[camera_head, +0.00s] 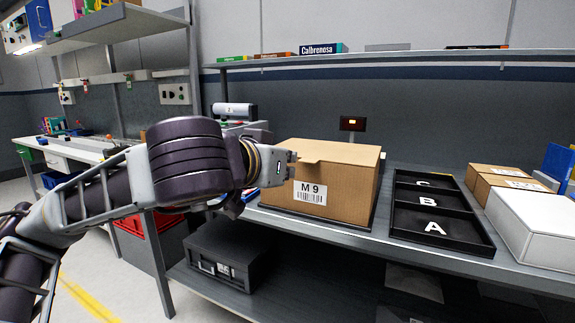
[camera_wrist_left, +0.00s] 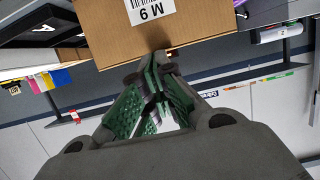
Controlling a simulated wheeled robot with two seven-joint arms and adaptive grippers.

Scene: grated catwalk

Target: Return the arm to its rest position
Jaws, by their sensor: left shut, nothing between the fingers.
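My left arm (camera_head: 190,160) comes in from the left of the head view, raised in front of the bench. Its gripper (camera_head: 290,165) is at the left edge of the cardboard box marked M 9 (camera_head: 345,195), in front of it in the picture. In the left wrist view the gripper (camera_wrist_left: 158,75) is shut with its green-padded fingers together and nothing between them. The box (camera_wrist_left: 190,30) lies just beyond the fingertips there; I cannot tell whether they touch it. My right gripper is in neither view.
A black tray (camera_head: 399,240) with compartments A, B and C lies right of the box. A white box (camera_head: 535,228) and brown cartons (camera_head: 480,182) stand further right. A shelf (camera_head: 400,58) runs above the bench. A black bin (camera_head: 222,262) sits on the lower shelf. Floor shows at lower left.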

